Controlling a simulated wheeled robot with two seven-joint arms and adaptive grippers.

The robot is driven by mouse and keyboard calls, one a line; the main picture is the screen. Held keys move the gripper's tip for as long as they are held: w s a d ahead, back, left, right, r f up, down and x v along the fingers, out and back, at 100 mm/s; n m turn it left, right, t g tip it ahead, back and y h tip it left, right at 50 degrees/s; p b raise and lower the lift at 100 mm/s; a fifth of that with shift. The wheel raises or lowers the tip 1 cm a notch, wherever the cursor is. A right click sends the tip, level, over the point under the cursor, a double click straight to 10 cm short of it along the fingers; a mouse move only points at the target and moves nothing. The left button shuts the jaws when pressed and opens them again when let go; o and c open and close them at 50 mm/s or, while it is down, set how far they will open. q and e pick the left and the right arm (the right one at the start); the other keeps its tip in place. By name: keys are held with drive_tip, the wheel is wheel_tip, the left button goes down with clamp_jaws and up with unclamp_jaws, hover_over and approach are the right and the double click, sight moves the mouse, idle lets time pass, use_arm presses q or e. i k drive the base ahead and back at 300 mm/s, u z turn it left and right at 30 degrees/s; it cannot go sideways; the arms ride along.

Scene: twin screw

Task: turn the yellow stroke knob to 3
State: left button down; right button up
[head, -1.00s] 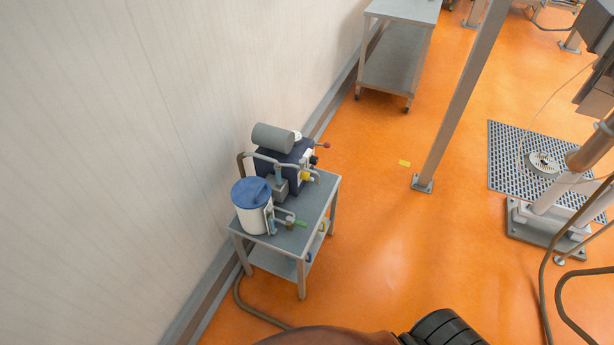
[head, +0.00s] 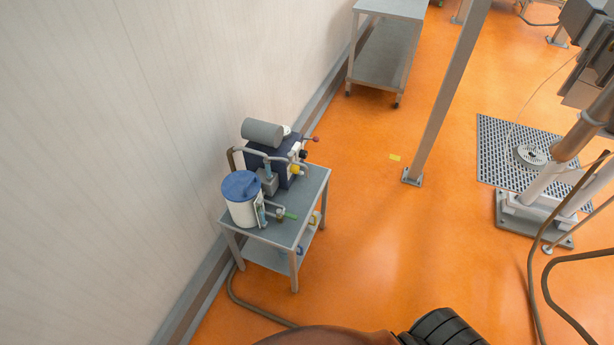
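The yellow stroke knob (head: 295,169) is on the front of a dark blue pump unit (head: 272,160) on a small grey table, at left of centre in the head view. It is small in the picture, and its scale and setting cannot be read. A black knob (head: 303,154) and a red-tipped lever (head: 315,139) are close to it. Neither of my grippers is in view.
The grey table (head: 290,228) stands near the white wall and also bears a white tank with a blue lid (head: 241,186). A hose (head: 245,304) runs along the floor. A steel post (head: 443,100) and floor grate (head: 495,145) are to the right. Orange floor (head: 380,240) between is clear.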

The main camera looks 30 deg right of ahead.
sight(294, 169)
drive_tip(key=u, duration=0.35)
drive_tip(key=k, duration=0.2)
drive_tip(key=z, duration=1.05)
drive_tip(key=i, duration=1.45)
drive_tip(key=u, duration=0.5)
